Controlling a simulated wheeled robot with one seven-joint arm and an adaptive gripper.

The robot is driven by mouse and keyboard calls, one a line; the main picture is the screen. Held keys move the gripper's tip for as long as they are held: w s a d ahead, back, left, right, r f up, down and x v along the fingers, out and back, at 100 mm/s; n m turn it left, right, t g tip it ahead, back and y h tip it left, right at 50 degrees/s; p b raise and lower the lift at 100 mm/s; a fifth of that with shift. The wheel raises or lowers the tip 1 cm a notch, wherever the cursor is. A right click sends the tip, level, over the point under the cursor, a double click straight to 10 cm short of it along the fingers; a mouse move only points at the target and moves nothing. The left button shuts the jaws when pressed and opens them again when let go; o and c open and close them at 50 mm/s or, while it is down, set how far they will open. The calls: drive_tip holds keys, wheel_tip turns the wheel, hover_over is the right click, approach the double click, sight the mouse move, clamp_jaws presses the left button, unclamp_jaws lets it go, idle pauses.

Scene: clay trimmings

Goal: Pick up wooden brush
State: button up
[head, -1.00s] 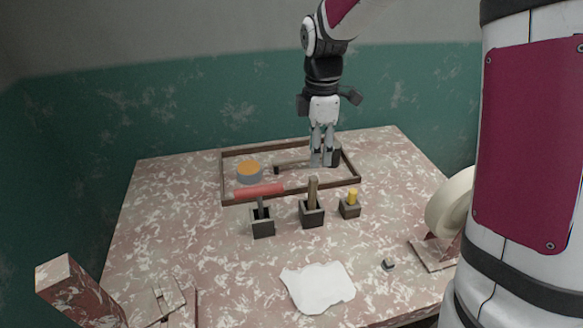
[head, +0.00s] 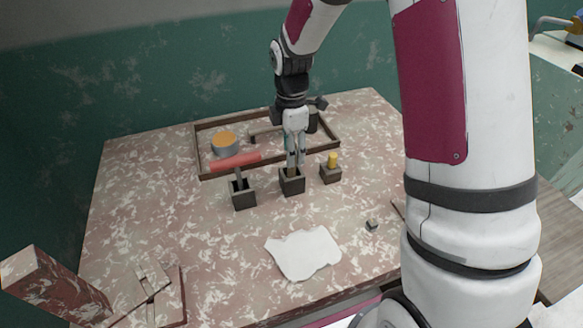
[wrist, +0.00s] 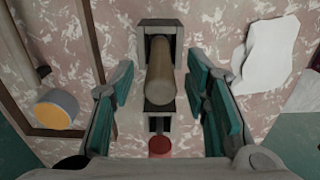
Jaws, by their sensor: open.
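The wooden brush (wrist: 160,72) shows as a thick, tan wooden handle standing in the middle dark block holder (head: 292,184). Its lower end is hidden inside the holder, so I see no bristles. My gripper (head: 295,163) is directly above this holder in the head view, and its fingers cover most of the handle there. In the wrist view my gripper (wrist: 165,108) is open, with one finger on each side of the handle and gaps between them. The holder also shows behind the handle in the wrist view (wrist: 160,26).
A left holder (head: 243,197) bears a dark stem near a red roller (head: 236,161). A right holder (head: 331,174) has a yellow peg. Behind is a wooden-framed tray (head: 196,146) with an orange-topped round tin (head: 224,143). A white sheet (head: 303,254) lies in front.

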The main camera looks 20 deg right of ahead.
wheel_tip(320, 180, down, 3)
drive_tip(key=shift+r, duration=0.1)
drive_tip(key=shift+c, duration=0.4)
clamp_jaws()
